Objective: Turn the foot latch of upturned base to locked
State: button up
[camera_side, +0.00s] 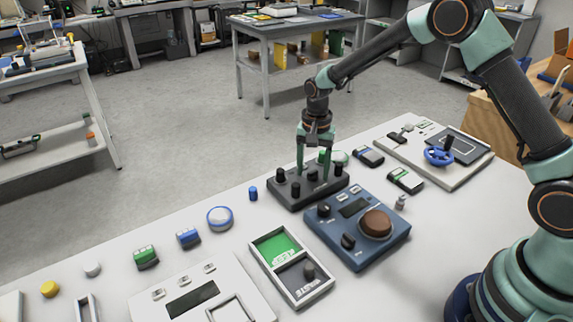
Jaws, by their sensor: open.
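The upturned base (290,203) is a dark grey slab on the white table, with several black knob-like feet standing up from it. My gripper (312,166) points down over the rear part of this base, with its two green fingers apart. A black foot (312,172) shows between or just behind the fingers; I cannot tell whether they touch it. Which part is the foot latch, and how it is turned, is too small to tell.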

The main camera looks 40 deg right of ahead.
grip_shut()
jog(key=shift+n, duration=0.3)
jog(key=n, duration=1.7)
jog(key=shift+r+n, duration=0.1)
jog(key=shift+n, duration=0.2)
dwell(0.4)
